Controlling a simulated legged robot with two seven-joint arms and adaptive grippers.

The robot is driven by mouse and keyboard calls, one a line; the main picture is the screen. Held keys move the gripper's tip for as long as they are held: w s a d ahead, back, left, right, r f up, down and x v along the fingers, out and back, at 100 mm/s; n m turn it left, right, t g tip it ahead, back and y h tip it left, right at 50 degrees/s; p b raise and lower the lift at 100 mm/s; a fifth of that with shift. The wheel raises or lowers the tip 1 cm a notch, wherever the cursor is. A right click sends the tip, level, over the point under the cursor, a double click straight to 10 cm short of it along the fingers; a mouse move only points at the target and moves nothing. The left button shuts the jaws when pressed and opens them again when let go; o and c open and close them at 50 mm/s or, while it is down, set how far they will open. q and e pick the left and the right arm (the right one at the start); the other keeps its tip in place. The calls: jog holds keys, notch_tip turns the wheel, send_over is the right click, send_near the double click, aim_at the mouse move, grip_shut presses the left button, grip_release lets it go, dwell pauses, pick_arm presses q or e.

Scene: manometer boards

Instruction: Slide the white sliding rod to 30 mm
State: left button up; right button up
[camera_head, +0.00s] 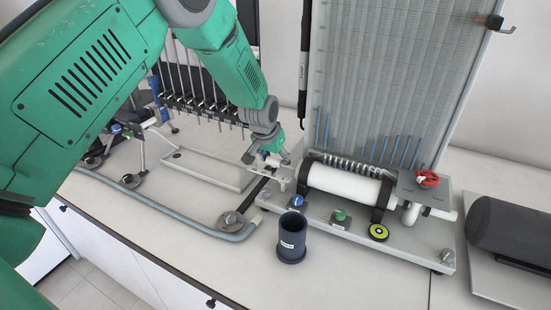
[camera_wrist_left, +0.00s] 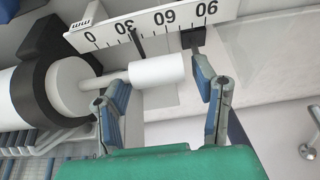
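The white sliding rod (camera_wrist_left: 157,71) shows in the left wrist view as a white cylindrical grip on a thinner shaft coming out of a larger white cylinder (camera_wrist_left: 70,85). Above it is a white mm scale (camera_wrist_left: 150,25) marked 0, 30, 60, 90. A thin dark pointer (camera_wrist_left: 137,43) stands near the 30 numeral, slightly toward 60; the exact reading cannot be told. My left gripper (camera_wrist_left: 160,88) is open, with the rod's grip between its fingers and visible gaps at both sides. In the head view my left gripper (camera_head: 272,163) is at the cylinder's left end. My right gripper is not in view.
A dark cup (camera_head: 291,240) stands in front of the manometer board (camera_head: 385,80). The board's base carries blue and green knobs, a yellow-black disc (camera_head: 378,232) and a red valve wheel (camera_head: 428,178). A grey hose (camera_head: 160,208) lies at left. A second apparatus stands behind.

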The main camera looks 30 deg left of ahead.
pick_arm(q)
grip_shut()
jog(key=shift+d, duration=0.25)
jog(key=shift+o, duration=1.9)
grip_release()
jog(key=shift+s+r, duration=0.1)
jog(key=shift+r, duration=0.35)
jog(key=v, duration=1.1)
jog(key=shift+f, duration=0.1)
